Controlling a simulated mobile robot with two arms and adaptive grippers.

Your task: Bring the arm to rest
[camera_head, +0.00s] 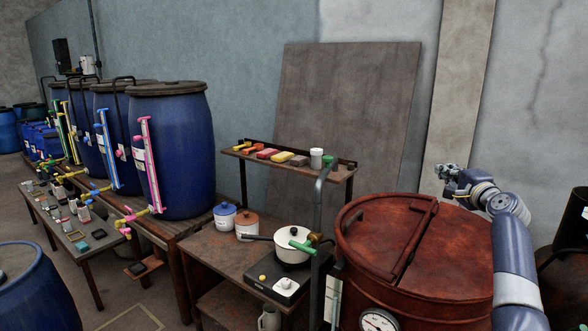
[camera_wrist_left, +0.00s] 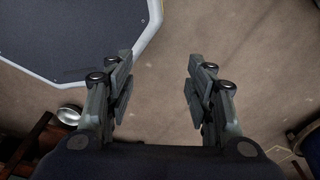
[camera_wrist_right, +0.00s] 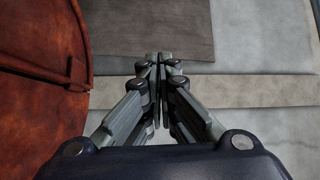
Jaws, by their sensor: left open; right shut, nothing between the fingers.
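My right gripper (camera_head: 444,171) is raised above the far right side of the rusty red vat (camera_head: 375,235) in the head view. In the right wrist view its fingers (camera_wrist_right: 157,60) are together with nothing between them, and the vat's lid (camera_wrist_right: 35,110) shows at the left. My left gripper (camera_wrist_left: 160,75) shows only in the left wrist view. Its fingers are wide apart and empty, above the brown floor. The left arm is not in the head view.
A hot plate (camera_head: 278,280) with a white pot (camera_head: 292,245) stands on a rusty table left of the vat. A shelf (camera_head: 340,172) stands behind it. Blue barrels (camera_head: 180,150) line the left. A grey board (camera_head: 340,110) leans on the wall.

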